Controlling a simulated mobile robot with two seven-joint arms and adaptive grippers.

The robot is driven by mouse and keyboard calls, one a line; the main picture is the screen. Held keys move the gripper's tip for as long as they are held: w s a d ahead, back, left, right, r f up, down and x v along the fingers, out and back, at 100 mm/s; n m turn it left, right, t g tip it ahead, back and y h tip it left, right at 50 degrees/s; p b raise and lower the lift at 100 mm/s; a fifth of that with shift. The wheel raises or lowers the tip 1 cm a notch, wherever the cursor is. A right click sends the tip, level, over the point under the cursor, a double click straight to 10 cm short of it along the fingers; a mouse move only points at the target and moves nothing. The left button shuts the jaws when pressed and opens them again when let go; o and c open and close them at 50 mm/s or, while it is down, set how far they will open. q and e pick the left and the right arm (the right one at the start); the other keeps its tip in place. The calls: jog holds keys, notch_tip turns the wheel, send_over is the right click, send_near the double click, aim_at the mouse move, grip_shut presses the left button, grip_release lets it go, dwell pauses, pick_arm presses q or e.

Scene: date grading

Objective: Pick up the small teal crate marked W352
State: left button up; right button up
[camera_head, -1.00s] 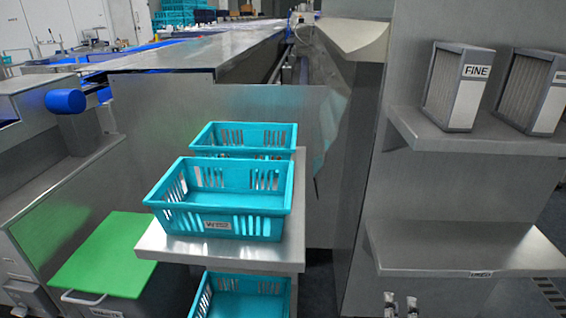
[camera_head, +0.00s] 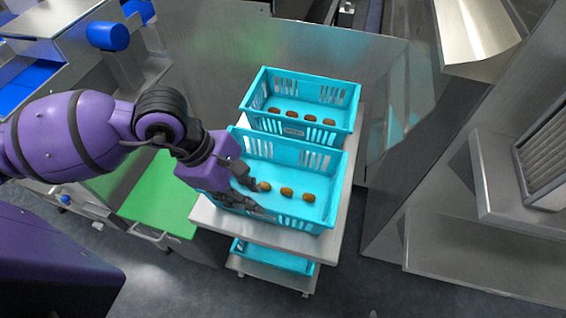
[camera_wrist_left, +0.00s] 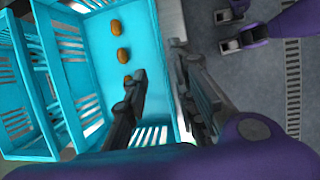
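The near teal crate (camera_head: 318,212) stands on the upper shelf of a metal stand, with several brown dates inside. Its front label is hidden behind my left gripper (camera_head: 247,196), which reaches down at the crate's front-left. In the left wrist view, my open left gripper (camera_wrist_left: 160,62) has one finger over the inside of the crate (camera_wrist_left: 88,62) and the other outside its wall. The wall lies between the fingers, and I cannot tell whether they touch it. My right gripper (camera_wrist_left: 229,30) shows small at the top of the left wrist view, its fingertips apart and empty.
A second teal crate (camera_head: 345,97) with dates and a label stands close behind. Another teal crate (camera_head: 272,257) is on the lower shelf. The metal stand (camera_head: 337,242) has a green-lidded bin (camera_head: 160,205) on its left. Metal shelves (camera_head: 480,250) are at the right.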

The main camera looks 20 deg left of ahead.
pick_arm(q)
jog(key=x, duration=0.7)
jog(key=shift+s+f+p, duration=0.15)
jog(key=shift+f+p, duration=0.2)
jog(key=shift+c, duration=0.4)
jog(key=shift+a, duration=0.1)
grip_shut()
jog(key=shift+r, duration=0.1)
